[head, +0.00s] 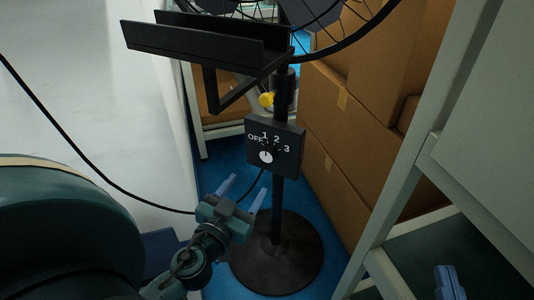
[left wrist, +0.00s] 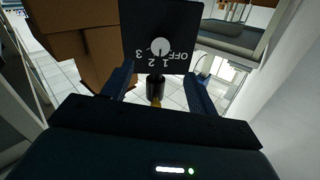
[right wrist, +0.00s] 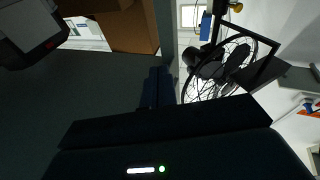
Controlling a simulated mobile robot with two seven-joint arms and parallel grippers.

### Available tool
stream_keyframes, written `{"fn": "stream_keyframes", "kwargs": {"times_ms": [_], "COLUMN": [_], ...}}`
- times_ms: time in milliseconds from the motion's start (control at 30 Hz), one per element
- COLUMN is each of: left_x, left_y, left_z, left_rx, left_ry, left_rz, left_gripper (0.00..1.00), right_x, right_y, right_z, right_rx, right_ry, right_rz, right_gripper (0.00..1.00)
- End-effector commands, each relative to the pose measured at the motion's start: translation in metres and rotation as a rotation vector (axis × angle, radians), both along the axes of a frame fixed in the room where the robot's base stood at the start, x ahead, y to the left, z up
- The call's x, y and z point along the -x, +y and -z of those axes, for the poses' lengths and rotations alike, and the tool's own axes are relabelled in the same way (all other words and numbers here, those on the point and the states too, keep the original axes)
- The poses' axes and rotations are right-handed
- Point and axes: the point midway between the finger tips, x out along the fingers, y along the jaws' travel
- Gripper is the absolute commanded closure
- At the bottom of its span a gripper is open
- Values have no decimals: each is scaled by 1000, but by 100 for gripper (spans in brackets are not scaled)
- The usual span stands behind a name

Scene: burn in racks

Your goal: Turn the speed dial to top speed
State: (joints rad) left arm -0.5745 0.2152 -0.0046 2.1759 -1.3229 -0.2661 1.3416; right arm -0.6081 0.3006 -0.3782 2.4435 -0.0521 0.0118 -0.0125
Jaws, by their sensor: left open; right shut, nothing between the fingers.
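The speed dial (head: 266,157) is a small white round knob on a black control box (head: 291,160), marked OFF, 1, 2, 3. The box is fixed to a black pole. The knob's pointer is too small to read surely. In the left wrist view the dial (left wrist: 160,46) shows with its labels upside down. My left gripper (head: 249,184) is open and empty, just below and in front of the box, apart from the dial; its fingers (left wrist: 158,79) straddle the space before it. My right gripper (head: 450,280) is shut and empty at the lower right, far from the dial.
The pole stands on a round black base (head: 277,262) on blue floor. A black tray (head: 205,42) and spoked wheel (head: 350,30) are above the box. Cardboard boxes (head: 345,130) are stacked behind right. A grey rack (head: 415,160) stands at right. A black cable hangs at left.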

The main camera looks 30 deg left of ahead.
Motion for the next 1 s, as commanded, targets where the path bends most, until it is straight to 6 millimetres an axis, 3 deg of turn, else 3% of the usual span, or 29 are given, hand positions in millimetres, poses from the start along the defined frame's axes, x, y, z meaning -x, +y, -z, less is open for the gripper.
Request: {"fn": "stream_keyframes", "kwargs": {"times_ms": [300,500,700,1000], "left_x": [-64,-95,-108,-110], "left_y": [9,14,16,16], "left_z": [-4,-2,-1,0], "left_rx": [-6,-3,-2,-1], "left_ry": [-3,-2,0,0], "left_rz": [1,0,-1,-1], "left_gripper": [41,41,41,41], "right_x": [0,0,0,0], "right_y": [-3,-4,-4,-4], "right_z": [-4,-1,-1,0], "right_rx": [51,63,68,69], "right_ry": [2,4,4,4], "right_rz": [23,27,28,29], "right_gripper": [100,100,100,100]}}
